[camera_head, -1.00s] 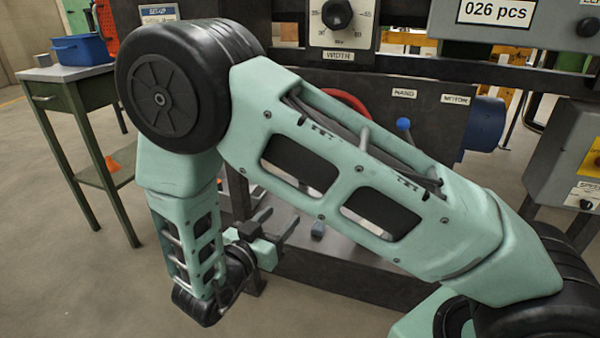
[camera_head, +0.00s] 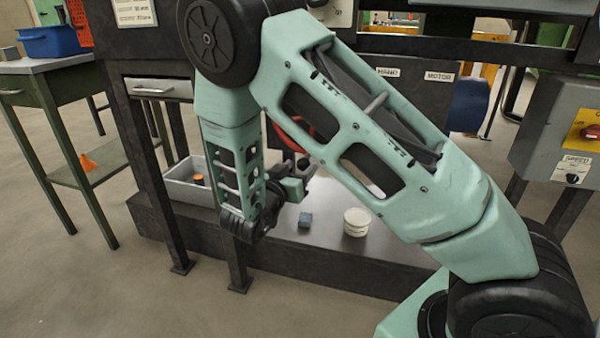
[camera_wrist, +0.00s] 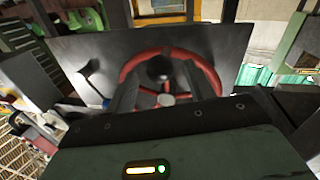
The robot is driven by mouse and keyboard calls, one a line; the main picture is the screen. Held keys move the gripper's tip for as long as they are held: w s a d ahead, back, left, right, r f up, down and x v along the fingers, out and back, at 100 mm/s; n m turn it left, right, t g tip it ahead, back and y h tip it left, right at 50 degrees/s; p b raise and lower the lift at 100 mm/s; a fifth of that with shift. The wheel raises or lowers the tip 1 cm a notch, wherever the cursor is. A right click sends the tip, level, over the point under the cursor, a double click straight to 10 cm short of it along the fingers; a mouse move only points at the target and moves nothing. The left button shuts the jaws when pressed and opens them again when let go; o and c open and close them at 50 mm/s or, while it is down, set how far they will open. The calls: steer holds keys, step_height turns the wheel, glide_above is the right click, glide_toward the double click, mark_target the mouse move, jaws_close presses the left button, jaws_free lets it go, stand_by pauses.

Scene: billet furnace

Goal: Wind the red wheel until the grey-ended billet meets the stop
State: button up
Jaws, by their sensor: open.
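The red wheel (camera_head: 291,128) is mostly hidden behind my arm in the head view. In the wrist view the red wheel (camera_wrist: 132,68) faces me on a dark panel, with a dark round knob (camera_wrist: 160,70) at its upper middle and a pale hub below. My gripper (camera_wrist: 160,85) is open, one finger on each side of the knob in the picture. I cannot tell whether either finger touches it. My gripper (camera_head: 298,178) also shows small in the head view, below the wheel. No grey-ended billet or stop can be made out.
A lever (camera_wrist: 92,78) is left of the wheel in the wrist view. In the head view a grey bin (camera_head: 180,185), a small grey block (camera_head: 305,220) and white discs (camera_head: 356,221) rest on the low dark shelf. A grey control box (camera_head: 560,135) stands right; a green table (camera_head: 50,90), left.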

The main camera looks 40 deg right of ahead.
steer(key=shift+w+d, duration=0.3)
steer(key=shift+d, duration=0.3)
jaws_close()
steer(key=shift+w+a, duration=0.1)
steer(key=w+a+r+m+y+p, duration=0.1)
steer(key=w+a+r+m+p, duration=0.2)
steer(key=m, duration=0.4)
steer(key=shift+w+a+y+p, duration=0.3)
steer(key=shift+w+a+p, duration=0.15)
steer(key=shift+w+p, duration=0.55)
steer(key=shift+r, duration=0.2)
